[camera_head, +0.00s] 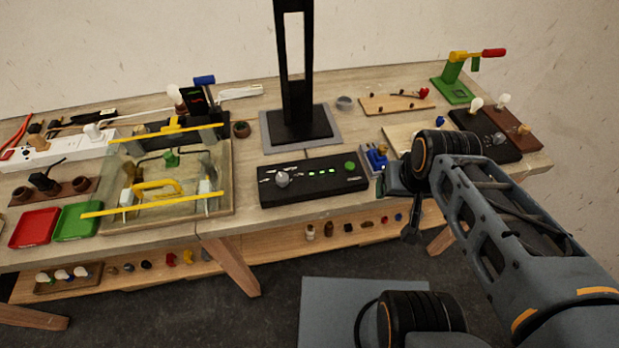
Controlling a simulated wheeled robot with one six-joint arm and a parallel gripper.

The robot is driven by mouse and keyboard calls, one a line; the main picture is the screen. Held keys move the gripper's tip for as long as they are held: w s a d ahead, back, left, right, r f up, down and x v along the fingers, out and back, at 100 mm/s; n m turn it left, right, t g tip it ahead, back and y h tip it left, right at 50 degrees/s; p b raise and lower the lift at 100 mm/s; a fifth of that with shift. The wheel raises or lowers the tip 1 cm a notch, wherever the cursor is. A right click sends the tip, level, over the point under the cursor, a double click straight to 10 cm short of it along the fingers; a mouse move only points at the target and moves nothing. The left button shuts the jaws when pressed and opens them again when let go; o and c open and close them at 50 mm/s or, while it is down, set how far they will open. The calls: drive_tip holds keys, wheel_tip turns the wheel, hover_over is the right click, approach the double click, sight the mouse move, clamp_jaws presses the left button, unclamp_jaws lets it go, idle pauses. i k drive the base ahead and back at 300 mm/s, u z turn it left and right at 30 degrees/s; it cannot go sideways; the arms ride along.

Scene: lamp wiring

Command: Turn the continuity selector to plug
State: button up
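A black panel box (320,186) stands near the front edge of the table. It carries a round grey selector knob (282,179) on its left part, with small white markings around it that are too small to read. A row of small green lights (322,173) glows in its middle, and a green button (350,166) sits at its right end. Which marking the knob points to cannot be told. My gripper (411,234) is to the right of the box, at the table's front edge, apart from the knob. Its fingers are dark and small, so whether they are open is unclear.
A black upright frame (292,70) stands behind the box. A blue clamp-like device (375,158) sits just right of the box, close to my arm. A clear case with yellow bars (160,205) is to the left. A lower shelf (270,248) holds several small parts.

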sight(281, 179)
drive_tip(key=u, duration=1.5)
